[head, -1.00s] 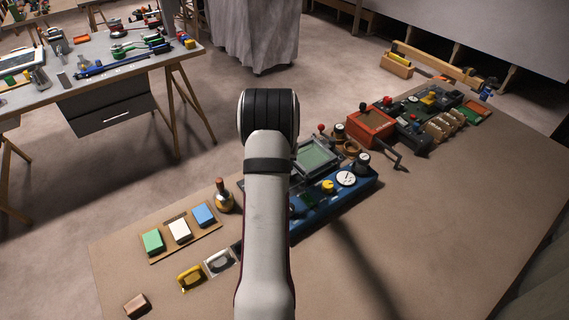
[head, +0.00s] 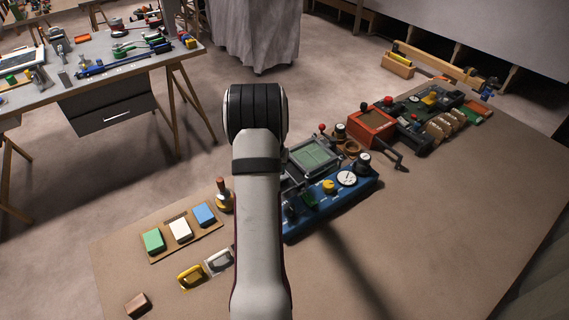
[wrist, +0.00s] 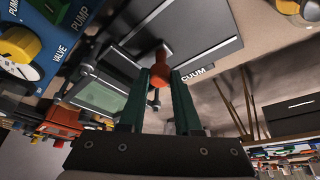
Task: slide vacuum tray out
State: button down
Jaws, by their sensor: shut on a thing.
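My gripper (wrist: 163,92) shows in the wrist view with two teal fingers. It is shut on a small red-orange knob (wrist: 160,66). The knob sits at the edge of a flat dark grey panel with a pale border, which I take to be the vacuum tray (wrist: 195,28). Lettering ending in "CUUM" shows on its edge beside the right finger. In the head view my arm hides the gripper, the knob and most of the tray. I cannot tell how far out the tray is.
A blue console (head: 335,203) with a dial and yellow knob stands right of my arm. A grey-framed green window (head: 314,154) is behind it. A red box with a crank (head: 371,126) stands farther right. Coloured blocks (head: 180,230) lie left. The front right bench is clear.

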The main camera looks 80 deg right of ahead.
jog(key=w+a, duration=0.6)
jog(key=shift+w+a, duration=0.25)
jog(key=c, duration=0.9)
grip_release()
jog(key=v, duration=1.5)
jog(key=shift+a+r, duration=0.2)
jog(key=shift+r, duration=0.15)
